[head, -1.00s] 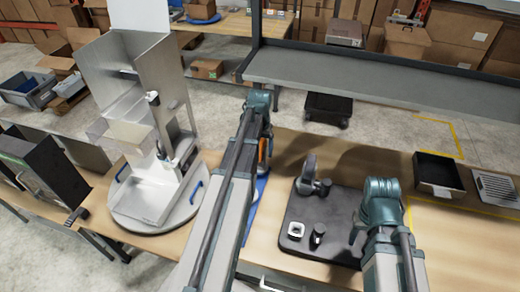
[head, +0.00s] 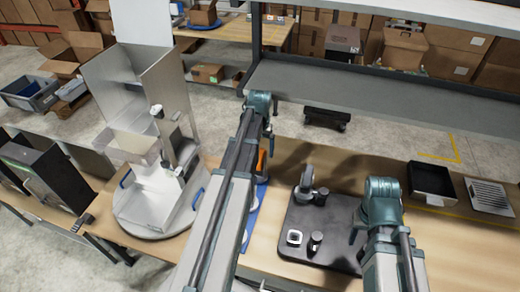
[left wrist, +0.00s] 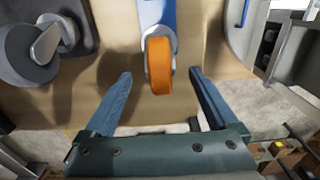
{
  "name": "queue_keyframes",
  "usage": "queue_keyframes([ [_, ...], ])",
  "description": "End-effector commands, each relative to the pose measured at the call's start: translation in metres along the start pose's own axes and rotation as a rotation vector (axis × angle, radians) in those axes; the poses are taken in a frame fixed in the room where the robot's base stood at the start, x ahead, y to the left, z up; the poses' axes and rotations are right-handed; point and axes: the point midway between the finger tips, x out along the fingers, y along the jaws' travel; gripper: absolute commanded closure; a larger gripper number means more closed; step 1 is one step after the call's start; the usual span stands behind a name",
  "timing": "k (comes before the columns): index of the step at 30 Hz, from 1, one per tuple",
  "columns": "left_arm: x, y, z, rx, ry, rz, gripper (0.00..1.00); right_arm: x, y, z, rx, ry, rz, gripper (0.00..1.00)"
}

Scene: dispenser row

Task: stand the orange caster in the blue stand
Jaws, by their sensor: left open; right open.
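The orange caster (left wrist: 158,66), an orange wheel in a pale fork, shows in the left wrist view between the spread fingers of my left gripper (left wrist: 161,76). The fingers stand apart from it on both sides. In the head view the caster (head: 262,160) is a small orange patch, mostly hidden by my left arm. A blue flat piece (head: 251,214) lies beside that arm; it also shows behind the caster in the left wrist view (left wrist: 158,13). I cannot tell whether it is the blue stand. My right gripper (head: 354,236) is open above the dark mat's right side.
A dark mat (head: 295,225) carries a grey caster-like part (head: 307,180) and small fittings. A metal dispenser stands on a round turntable (head: 140,220) at left. A black tray (head: 432,180) and a slotted grey tray (head: 490,196) lie at right. A shelf (head: 400,100) spans behind the table.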

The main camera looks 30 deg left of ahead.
Motion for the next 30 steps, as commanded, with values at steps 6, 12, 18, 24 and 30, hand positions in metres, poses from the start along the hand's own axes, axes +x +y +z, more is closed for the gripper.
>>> queue_keyframes([
  [6,-0.043,0.0,0.0,0.0,0.0,0.0,0.08,-0.043,0.004,0.003,0.003,-0.001,-0.001,0.5],
  [12,-0.071,0.0,0.0,0.0,0.0,0.0,0.08,-0.07,0.007,0.005,0.0,-0.002,-0.001,0.5],
  [18,-0.081,0.0,0.0,0.0,0.0,0.0,0.08,-0.081,0.007,0.005,-0.001,-0.003,-0.001,0.5],
  [24,-0.08,0.0,0.0,0.0,0.0,0.0,0.08,-0.08,0.007,0.005,-0.002,-0.003,-0.001,0.5],
  [30,-0.08,0.0,0.0,0.0,0.0,0.0,0.08,-0.08,0.007,0.005,-0.001,-0.003,-0.001,0.5],
])
